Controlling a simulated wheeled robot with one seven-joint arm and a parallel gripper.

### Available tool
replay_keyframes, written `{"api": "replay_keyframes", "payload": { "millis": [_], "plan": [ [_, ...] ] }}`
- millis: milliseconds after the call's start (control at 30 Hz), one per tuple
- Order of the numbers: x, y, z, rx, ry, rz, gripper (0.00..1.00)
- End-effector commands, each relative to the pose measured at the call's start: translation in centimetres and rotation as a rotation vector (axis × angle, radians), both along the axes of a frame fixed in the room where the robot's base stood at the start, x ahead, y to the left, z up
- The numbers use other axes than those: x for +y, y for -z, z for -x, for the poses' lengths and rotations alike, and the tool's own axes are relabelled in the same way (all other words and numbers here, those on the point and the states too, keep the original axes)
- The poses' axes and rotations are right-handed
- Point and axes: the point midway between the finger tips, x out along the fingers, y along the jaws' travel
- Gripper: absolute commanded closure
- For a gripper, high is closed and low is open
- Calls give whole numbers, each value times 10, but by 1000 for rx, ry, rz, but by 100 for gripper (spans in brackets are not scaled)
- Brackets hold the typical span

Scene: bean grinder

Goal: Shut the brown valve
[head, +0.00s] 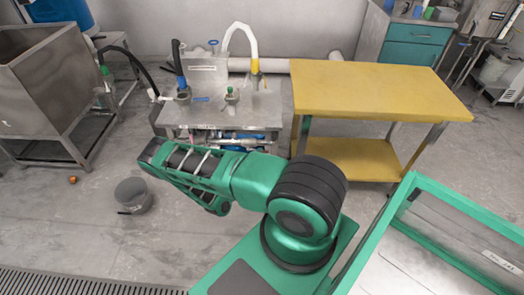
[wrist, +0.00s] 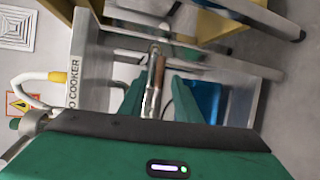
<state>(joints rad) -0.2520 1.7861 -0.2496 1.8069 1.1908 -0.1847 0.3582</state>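In the wrist view, a slim metal pipe piece with a brown-red lever, apparently the brown valve (wrist: 158,72), lies between the two green fingers of my gripper (wrist: 158,95). The fingers are spread, with a gap visible beside the valve, so it does not look clamped. Whether a finger touches it I cannot tell. The valve belongs to the steel cooker unit (wrist: 78,65), whose label partly reads "COOKER". The cooker (head: 262,110) also stands in the head view, behind my green arm. My arm hides its lower front, and I cannot make out the valve or fingertips there.
A yellow-topped table (head: 375,88) stands right of the cooker. A steel hopper (head: 40,85) is at the left. A small grey round container (head: 133,193) is on the floor. A blue part (wrist: 205,100) sits near the right finger. A yellow-ended white hose (wrist: 40,78) is at left.

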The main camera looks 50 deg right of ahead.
Motion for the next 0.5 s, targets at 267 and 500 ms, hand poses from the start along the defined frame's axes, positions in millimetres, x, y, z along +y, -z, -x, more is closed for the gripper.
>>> {"api": "replay_keyframes", "payload": {
  "millis": [267, 500],
  "plan": [
    [-48, 9, -15, -3, 4, -1, 70],
    [-73, 14, -23, -1, 2, -1, 70]
  ]
}}
